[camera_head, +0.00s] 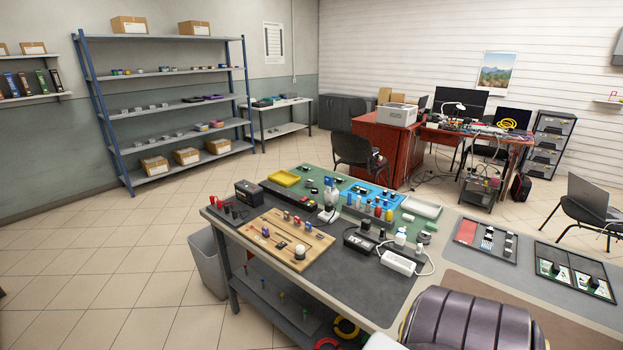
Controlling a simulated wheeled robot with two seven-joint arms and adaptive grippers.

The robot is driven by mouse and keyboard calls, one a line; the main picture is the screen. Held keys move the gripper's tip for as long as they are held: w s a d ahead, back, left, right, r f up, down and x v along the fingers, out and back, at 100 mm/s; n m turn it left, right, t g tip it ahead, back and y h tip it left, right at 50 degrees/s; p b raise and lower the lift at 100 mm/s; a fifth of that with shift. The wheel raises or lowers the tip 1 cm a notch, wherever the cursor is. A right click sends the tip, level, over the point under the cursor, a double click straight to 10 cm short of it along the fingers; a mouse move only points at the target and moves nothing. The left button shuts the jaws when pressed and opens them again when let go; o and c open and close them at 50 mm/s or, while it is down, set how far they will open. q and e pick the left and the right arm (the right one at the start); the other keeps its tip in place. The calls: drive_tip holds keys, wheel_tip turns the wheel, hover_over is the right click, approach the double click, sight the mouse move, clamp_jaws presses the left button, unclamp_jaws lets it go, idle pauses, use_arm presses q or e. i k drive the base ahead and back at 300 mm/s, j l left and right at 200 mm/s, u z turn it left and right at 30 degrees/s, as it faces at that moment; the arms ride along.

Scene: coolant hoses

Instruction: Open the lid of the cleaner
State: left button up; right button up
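I cannot tell for certain which thing is the cleaner; the small items on the workbench are too small to name it or to see a lid. The workbench (395,297) has a dark grey top and carries a black box (250,193) at its left end. A dark box with pale markings (358,243) stands near the middle, with a white block (398,262) and white cable beside it. Several small coloured bottles stand behind them. Neither of my grippers is in view.
A wooden board (262,247) with small parts lies on the bench's left. A yellow tray (285,178) and a blue mat (380,193) lie at the back. A dark ribbed rounded thing (470,322) blocks the near right.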

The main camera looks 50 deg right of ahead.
sight(328, 180)
drive_tip(key=i, duration=0.8)
drive_tip(key=i+l+u, duration=0.1)
drive_tip(key=i+u, duration=0.15)
drive_tip(key=i, duration=0.55)
drive_tip(key=i+j+u, duration=0.1)
drive_tip(key=i+u, duration=0.6)
drive_tip(key=i+l+u, duration=0.1)
drive_tip(key=i+u, duration=0.3)
drive_tip(key=k+z, duration=0.1)
drive_tip(key=z, duration=3.1)
